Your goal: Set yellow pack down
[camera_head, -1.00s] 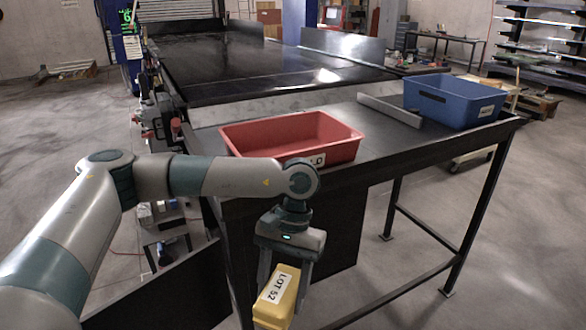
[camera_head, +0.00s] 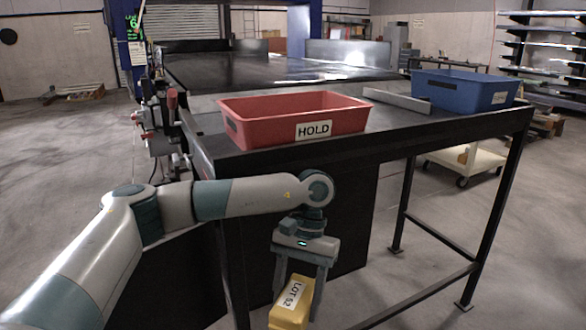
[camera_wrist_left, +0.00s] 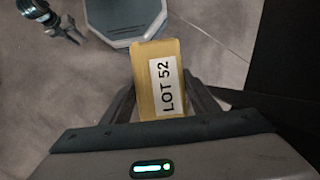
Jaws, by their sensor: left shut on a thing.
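A yellow pack (camera_head: 289,308) with a white "LOT 52" label hangs between the fingers of my left gripper (camera_head: 298,291), which is shut on it. The pack also shows in the left wrist view (camera_wrist_left: 159,80), with floor and part of my base beyond it. My gripper points down in front of the dark table, with the pack below the level of the tabletop. A red bin (camera_head: 262,138) labelled "HOLD" stands on the table, up and behind the gripper. A blue bin (camera_head: 455,98) stands at the table's right end.
The black table (camera_head: 372,146) has a front edge between my arm and the bins. A low metal divider (camera_head: 398,101) lies between the two bins. A dark conveyor (camera_head: 265,72) runs behind.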

